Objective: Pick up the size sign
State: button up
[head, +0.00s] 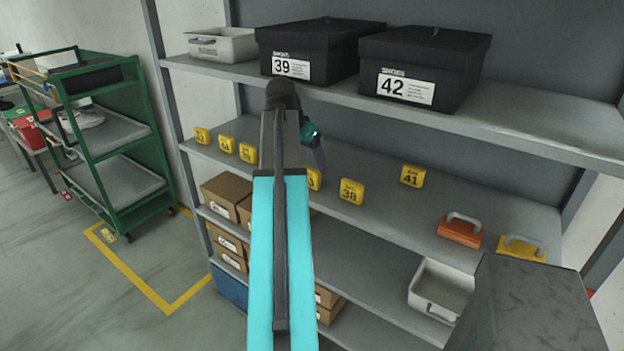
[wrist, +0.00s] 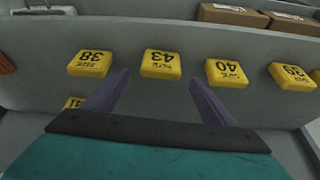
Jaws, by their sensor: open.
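Several yellow size signs lie on the middle shelf. In the wrist view they appear upside down: sign 43 (wrist: 161,64), sign 38 (wrist: 90,63), sign 40 (wrist: 227,72) and sign 39 (wrist: 293,76). Sign 41 (wrist: 73,103) is partly hidden by my gripper. The head view shows sign 38 (head: 351,191), sign 41 (head: 411,176) set further back, and sign 43 (head: 314,179) partly covered by my arm. My gripper (wrist: 160,78) is open and empty. Its fingers point toward sign 43, which shows between the fingertips; contact cannot be told.
Black shoe boxes 39 (head: 307,52) and 42 (head: 425,67) stand on the shelf above. An orange handled item (head: 460,233) and a yellow one (head: 521,250) sit at the right. Brown cartons (head: 222,196) and a white bin (head: 440,290) are below. A green cart (head: 110,150) stands left.

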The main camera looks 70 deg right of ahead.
aim_at(311, 169)
jog(key=shift+p+x, duration=0.5)
jog(key=shift+x, duration=2)
jog(key=c, duration=1.2)
